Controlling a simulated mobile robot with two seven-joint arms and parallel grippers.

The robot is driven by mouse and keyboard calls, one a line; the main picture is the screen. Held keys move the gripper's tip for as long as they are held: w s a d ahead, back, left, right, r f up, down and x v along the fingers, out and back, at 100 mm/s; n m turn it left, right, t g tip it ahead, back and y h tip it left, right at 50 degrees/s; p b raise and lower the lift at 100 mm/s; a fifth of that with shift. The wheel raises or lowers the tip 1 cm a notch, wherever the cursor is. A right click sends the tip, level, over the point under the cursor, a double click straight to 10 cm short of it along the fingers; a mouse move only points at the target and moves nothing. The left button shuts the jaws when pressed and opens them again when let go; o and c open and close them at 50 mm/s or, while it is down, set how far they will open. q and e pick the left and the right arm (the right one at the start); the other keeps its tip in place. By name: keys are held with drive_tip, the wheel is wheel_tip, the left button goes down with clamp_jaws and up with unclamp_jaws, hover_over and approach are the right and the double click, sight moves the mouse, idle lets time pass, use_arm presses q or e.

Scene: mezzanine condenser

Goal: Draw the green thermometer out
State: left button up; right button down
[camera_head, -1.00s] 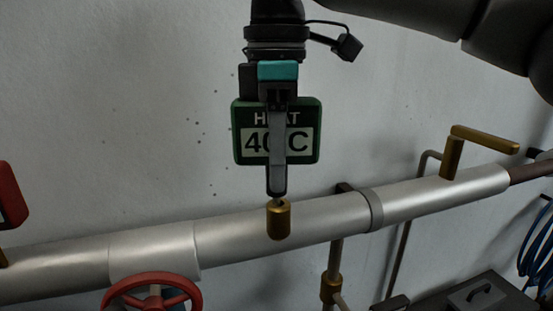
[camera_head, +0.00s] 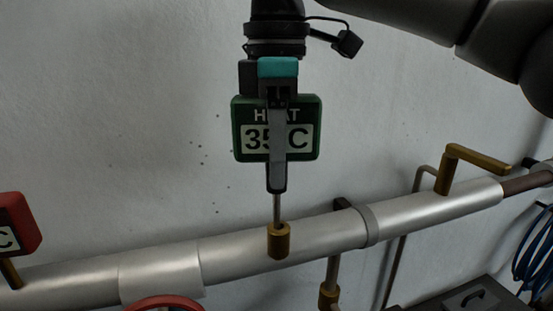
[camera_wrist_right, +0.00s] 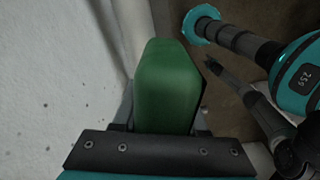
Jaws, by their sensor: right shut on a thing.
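The green thermometer (camera_head: 308,145) has a square head that reads HEAT and 35 C. My right gripper (camera_head: 277,185) comes down from above and is shut on the head, with a finger across its face. The thin stem (camera_head: 277,208) shows below the head and runs down to a brass socket (camera_head: 278,241) on the silver pipe. The stem's lower end is hidden in the socket. In the right wrist view the green head (camera_wrist_right: 168,88) stands between the jaws.
The silver pipe (camera_head: 330,233) crosses the wall. A red gauge (camera_head: 14,226) stands at the left, a red handwheel (camera_head: 165,303) below, and a brass lever (camera_head: 475,157) at the right. A blue hose (camera_head: 531,245) hangs at the far right. The wall above the pipe is clear.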

sight(249, 113)
drive_tip(key=shift+r, duration=1.85)
